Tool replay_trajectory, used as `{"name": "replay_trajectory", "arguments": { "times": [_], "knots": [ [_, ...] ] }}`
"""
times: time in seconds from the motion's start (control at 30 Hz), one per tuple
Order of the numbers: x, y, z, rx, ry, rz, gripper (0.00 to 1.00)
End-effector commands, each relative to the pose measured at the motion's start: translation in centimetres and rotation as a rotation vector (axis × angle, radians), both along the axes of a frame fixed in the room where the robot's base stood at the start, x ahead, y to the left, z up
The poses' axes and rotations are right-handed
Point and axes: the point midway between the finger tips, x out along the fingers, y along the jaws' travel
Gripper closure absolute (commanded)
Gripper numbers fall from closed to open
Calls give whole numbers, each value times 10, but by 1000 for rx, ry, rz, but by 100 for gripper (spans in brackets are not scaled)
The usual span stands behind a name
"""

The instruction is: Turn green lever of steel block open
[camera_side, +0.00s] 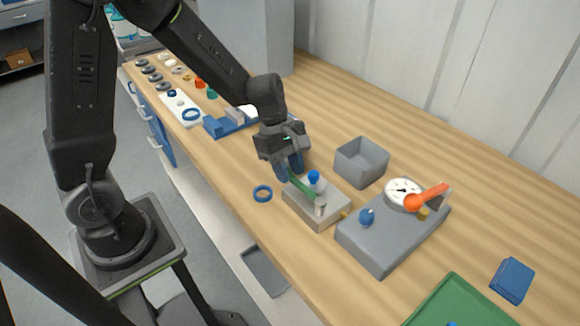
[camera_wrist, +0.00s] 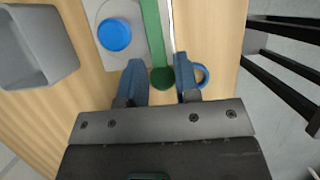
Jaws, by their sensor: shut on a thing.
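The steel block (camera_side: 312,212) is a light grey box on the wooden bench in the side view, with a blue knob (camera_side: 314,177) on top. Its green lever (camera_side: 303,189) runs along the top from a pale pivot post to my gripper (camera_side: 289,171). In the wrist view the lever (camera_wrist: 154,35) runs up the picture along the block (camera_wrist: 135,50). Its rounded green end lies between the two blue fingers of my gripper (camera_wrist: 161,78), which is shut on it. The blue knob (camera_wrist: 114,34) is left of the lever there. The fingers partly hide the lever's end in the side view.
A grey open bin (camera_side: 361,162) stands behind the block. A grey gauge unit (camera_side: 385,240) with an orange lever (camera_side: 428,196) stands to its right. A blue ring (camera_side: 262,193) lies close by on the left. A green tray (camera_side: 462,303) is at the front right.

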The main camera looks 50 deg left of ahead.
Motion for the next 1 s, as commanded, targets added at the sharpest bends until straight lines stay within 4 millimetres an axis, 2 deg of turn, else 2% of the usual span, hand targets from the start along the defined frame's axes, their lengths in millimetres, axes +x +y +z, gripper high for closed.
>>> {"name": "replay_trajectory", "arguments": {
  "times": [0.6, 1.0],
  "knots": [
    [-35, -9, 2, -1, -4, 377, 100],
    [-44, -13, 2, 0, -5, 496, 100]
  ]
}}
